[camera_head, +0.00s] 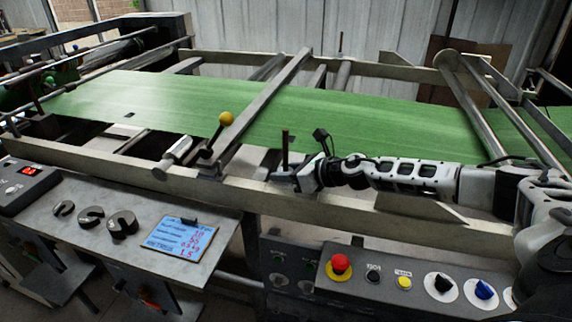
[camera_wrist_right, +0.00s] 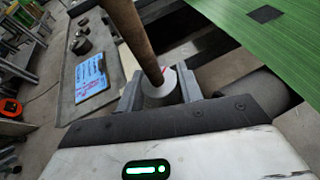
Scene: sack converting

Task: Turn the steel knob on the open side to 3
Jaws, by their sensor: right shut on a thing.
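In the right wrist view a round pale steel knob (camera_wrist_right: 161,93) with a red mark on it sits between the two fingers of my right gripper (camera_wrist_right: 160,92), which is shut on it. A brown rod stands in front and covers part of the knob, so its setting cannot be read. In the head view my right gripper (camera_head: 284,179) is at the machine's near rail, beside the foot of that upright rod (camera_head: 285,150); the knob itself is hidden there. My left gripper is not in view.
A green web (camera_head: 330,122) runs across the machine behind the near rail (camera_head: 240,192). A yellow-topped lever (camera_head: 226,118) stands left of my gripper. A side table (camera_head: 150,255) holds dark weights and a blue display card (camera_head: 181,238). A control panel with a red button (camera_head: 341,264) is below.

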